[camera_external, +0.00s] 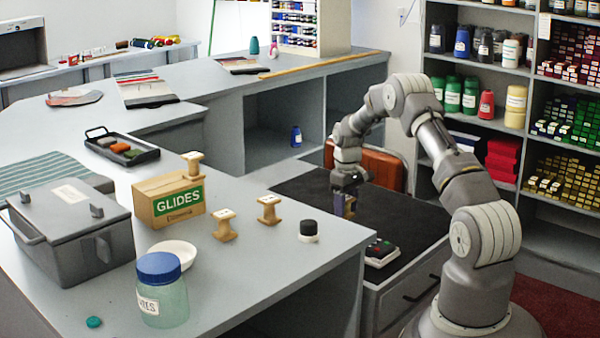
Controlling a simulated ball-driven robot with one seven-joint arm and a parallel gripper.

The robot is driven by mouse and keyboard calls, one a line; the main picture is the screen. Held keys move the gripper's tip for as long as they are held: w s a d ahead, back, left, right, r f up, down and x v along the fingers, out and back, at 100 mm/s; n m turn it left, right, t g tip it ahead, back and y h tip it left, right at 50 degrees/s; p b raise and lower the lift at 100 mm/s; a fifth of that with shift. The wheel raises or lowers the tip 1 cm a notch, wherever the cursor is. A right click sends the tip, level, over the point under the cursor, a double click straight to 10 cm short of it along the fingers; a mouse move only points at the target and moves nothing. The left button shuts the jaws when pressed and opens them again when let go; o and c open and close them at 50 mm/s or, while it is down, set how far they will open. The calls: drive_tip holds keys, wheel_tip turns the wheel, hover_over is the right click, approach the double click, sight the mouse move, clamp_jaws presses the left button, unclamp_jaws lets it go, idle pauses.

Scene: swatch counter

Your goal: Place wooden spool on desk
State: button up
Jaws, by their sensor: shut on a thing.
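My gripper (348,208) points down over the dark-topped desk (300,187), near its middle. It is shut on a small tan wooden spool (350,204), which the fingers partly hide. I cannot tell whether the spool touches the desk top.
On the counter are the GLIDES box (165,200), a blue-lidded jar (162,295), a white bowl (176,251) and a black-topped round container (308,231). A small tray with coloured buttons (380,251) sits on the desk's front edge. An orange-brown chair (383,166) stands behind the desk.

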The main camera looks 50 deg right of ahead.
wheel_tip(320, 180, down, 5)
drive_tip(key=shift+r+b, duration=0.15)
drive_tip(key=shift+b, duration=0.65)
drive_tip(key=shift+r, duration=0.1)
drive_tip(key=o, duration=1)
drive_tip(key=shift+o, duration=0.2)
wheel_tip(320, 180, up, 12)
drive_tip(key=p, duration=0.4)
